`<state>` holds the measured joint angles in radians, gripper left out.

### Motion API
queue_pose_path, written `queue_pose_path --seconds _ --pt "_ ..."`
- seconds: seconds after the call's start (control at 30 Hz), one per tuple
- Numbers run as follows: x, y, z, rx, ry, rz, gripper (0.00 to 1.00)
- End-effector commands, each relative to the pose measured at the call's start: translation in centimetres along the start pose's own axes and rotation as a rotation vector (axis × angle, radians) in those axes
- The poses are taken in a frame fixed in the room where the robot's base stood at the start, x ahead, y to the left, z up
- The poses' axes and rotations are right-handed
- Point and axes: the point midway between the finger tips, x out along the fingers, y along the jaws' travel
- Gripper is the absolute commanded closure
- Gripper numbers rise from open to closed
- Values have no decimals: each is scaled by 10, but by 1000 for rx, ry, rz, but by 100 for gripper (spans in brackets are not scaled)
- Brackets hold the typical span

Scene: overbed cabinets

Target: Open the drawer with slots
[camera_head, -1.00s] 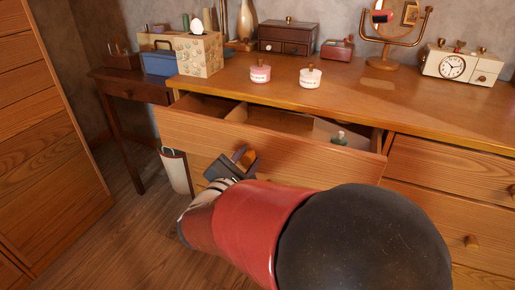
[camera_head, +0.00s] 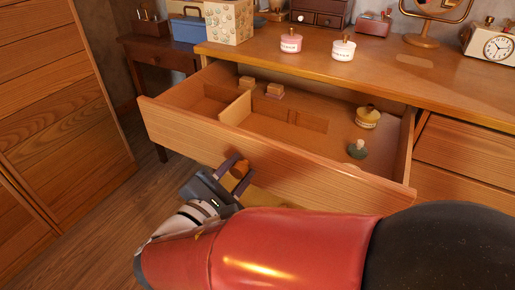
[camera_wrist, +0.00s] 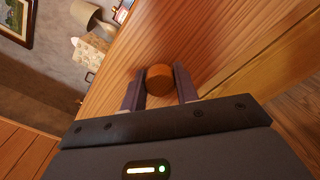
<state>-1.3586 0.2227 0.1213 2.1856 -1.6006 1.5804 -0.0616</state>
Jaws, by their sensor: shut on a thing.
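The wooden drawer (camera_head: 270,155) at the top left of the dresser stands well open. Thin wooden dividers (camera_head: 236,108) split its inside into sections. My gripper (camera_head: 237,171) is shut on the round wooden knob (camera_wrist: 159,79) on the drawer's front. In the wrist view the knob sits between the two dark fingers.
Pink (camera_head: 291,41) and white (camera_head: 343,48) jars stand on the dresser top (camera_head: 420,72) with a clock (camera_head: 493,47) and a small chest (camera_head: 320,13). A tall wooden cabinet (camera_head: 60,100) is at the left. Open floor (camera_head: 110,215) lies between it and the dresser.

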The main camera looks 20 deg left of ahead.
Motion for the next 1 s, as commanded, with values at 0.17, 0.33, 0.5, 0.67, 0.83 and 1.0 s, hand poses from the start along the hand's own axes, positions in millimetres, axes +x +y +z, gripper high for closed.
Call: queue_pose_path --seconds 0.17,0.33,0.5,0.67,0.83,1.0 --pt "0 -1 0 0 -1 -1 100" --pt "0 0 0 0 -1 -1 58" --pt "0 0 0 0 0 -1 48" --pt "0 0 0 0 0 -1 48" --pt "-13 0 -1 1 2 1 48" --pt "-43 0 -1 1 3 2 48"
